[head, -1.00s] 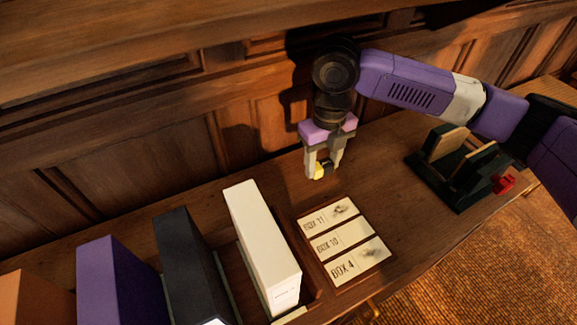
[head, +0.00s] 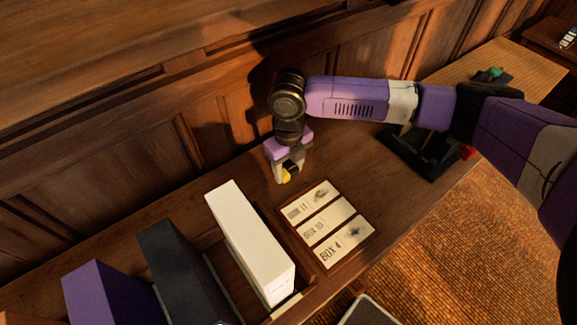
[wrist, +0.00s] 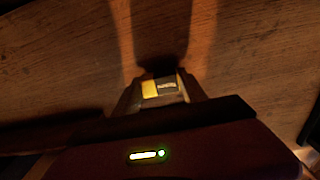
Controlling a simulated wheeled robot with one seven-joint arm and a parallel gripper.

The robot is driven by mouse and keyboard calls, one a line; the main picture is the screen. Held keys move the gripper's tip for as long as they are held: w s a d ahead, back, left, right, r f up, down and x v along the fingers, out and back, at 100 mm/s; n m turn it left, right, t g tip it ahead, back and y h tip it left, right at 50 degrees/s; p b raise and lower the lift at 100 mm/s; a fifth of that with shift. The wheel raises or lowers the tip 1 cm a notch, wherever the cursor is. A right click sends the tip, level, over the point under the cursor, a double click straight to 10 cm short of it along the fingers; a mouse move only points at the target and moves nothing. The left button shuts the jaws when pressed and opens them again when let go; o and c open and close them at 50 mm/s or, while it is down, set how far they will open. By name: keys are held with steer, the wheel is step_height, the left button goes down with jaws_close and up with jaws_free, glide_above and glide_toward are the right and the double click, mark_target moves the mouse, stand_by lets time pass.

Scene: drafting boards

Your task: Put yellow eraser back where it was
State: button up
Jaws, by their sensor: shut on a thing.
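The yellow eraser (head: 287,175) is between the fingers of my gripper (head: 290,178) in the head view. In the wrist view the eraser (wrist: 150,89) shows a yellow end and a dark sleeve with light lettering. My gripper (wrist: 160,92) is shut on it, pointing down. In the head view it is above the wooden desk top, behind the label board and to the right of the white box file. I cannot tell the exact gap between the eraser and the wood.
A board (head: 331,226) with labels BOX 11, BOX 10 and BOX 4 lies in front of my gripper. White (head: 247,240), black (head: 181,272) and purple (head: 97,295) box files stand at left. A dark green holder (head: 425,157) stands at right, partly behind my arm. Panelling rises behind.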

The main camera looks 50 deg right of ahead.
mark_target(289, 169)
steer(key=shift+f, duration=0.1)
steer(key=shift+f, duration=0.15)
steer(key=o, duration=1.3)
step_height(289, 169, up, 12)
steer(key=shift+r+b, duration=0.2)
steer(key=shift+b, duration=0.7)
steer(key=shift+s, duration=0.1)
